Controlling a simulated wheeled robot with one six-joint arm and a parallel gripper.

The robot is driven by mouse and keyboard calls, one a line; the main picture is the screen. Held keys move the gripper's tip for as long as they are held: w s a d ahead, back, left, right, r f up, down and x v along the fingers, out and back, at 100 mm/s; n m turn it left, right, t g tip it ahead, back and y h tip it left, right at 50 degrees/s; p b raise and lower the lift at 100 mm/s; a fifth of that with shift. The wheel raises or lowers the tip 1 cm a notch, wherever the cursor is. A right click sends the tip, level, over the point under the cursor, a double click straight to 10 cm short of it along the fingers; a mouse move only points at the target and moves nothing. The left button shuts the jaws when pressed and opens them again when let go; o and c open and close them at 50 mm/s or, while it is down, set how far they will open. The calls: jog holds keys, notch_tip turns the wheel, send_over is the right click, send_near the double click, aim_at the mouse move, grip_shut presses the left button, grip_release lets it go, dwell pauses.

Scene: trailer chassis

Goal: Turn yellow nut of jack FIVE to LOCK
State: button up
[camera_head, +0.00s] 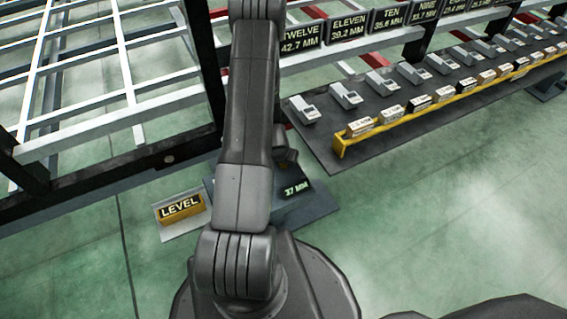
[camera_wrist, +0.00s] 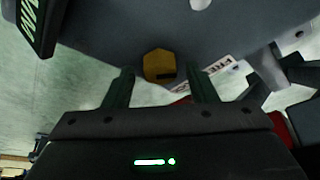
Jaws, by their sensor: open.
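In the wrist view a yellow hexagonal nut (camera_wrist: 159,65) with a dark slot sits on the underside edge of a dark grey jack body (camera_wrist: 110,30). My gripper (camera_wrist: 162,80) has its two fingers apart, one on each side of the nut and a little below it in the picture. I cannot tell whether the fingers touch anything. A white label starting "FRE" (camera_wrist: 220,64) is just right of the nut. No jack number is readable in the wrist view. In the head view my arm hides the gripper and the nut.
A yellow LEVEL block (camera_head: 180,207) lies on a grey plate at the lower left of the head view. A dark bench (camera_head: 375,110) carries several grey devices and a yellow rail (camera_head: 410,110) of labelled blocks. The trailer frame (camera_head: 120,165) stands left. Green floor is clear at right.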

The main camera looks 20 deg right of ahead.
jog(key=c, duration=1)
